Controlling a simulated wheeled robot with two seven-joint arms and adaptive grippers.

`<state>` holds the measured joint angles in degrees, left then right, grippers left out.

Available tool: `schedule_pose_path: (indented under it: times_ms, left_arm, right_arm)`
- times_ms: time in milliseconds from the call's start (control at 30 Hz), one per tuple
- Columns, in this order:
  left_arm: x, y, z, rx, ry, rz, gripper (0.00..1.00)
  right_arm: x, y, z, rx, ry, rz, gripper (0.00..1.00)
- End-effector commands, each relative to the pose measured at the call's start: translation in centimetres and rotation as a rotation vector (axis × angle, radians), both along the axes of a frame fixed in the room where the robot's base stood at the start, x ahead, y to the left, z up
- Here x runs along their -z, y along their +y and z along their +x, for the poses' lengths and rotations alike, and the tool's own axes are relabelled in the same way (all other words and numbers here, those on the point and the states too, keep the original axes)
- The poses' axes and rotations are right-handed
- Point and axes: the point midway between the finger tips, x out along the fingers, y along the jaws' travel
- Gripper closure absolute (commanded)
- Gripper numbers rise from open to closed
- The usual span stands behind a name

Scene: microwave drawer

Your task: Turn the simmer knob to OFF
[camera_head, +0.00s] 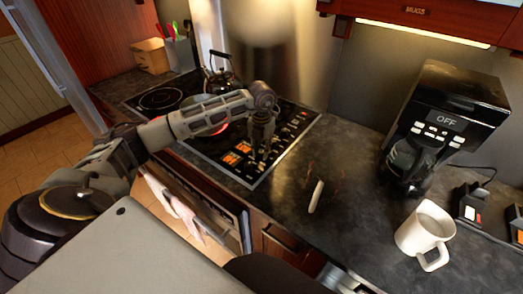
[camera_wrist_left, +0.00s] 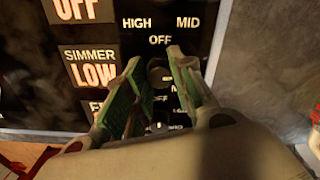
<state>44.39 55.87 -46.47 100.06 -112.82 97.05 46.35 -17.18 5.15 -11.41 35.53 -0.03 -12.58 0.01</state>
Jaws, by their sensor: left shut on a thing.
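The simmer knob (camera_wrist_left: 159,77) is a small dark knob on the black control panel, with OFF, HIGH and MID lettering above it. The orange display (camera_wrist_left: 90,67) to its left reads SIMMER LOW. My left gripper (camera_wrist_left: 156,62) has its green-padded fingers on both sides of the knob, shut on it. In the head view my left gripper (camera_head: 261,147) points down at the control panel of the cooktop (camera_head: 250,173) and hides the knob. The knob's pointer is too dark to read. My right gripper is not in view.
A kettle (camera_head: 218,78) stands at the back of the cooktop, and a burner (camera_head: 222,127) glows red under my arm. On the counter to the right are a white stick-like object (camera_head: 316,196), a coffee maker (camera_head: 447,115) and a white mug (camera_head: 425,229).

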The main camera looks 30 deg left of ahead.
Motion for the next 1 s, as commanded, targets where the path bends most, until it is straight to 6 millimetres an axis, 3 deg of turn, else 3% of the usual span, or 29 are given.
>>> schedule_pose_path:
  times_ms: [267, 1000]
  left_arm:
    - [-0.2, 0.1, 0.1, -0.211, -0.006, 0.001, 0.99]
    - [-0.3, 0.1, 0.2, -0.780, -0.007, -0.001, 0.99]
  right_arm:
    - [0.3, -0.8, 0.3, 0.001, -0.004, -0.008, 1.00]
    - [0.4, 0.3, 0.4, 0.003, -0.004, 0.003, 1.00]
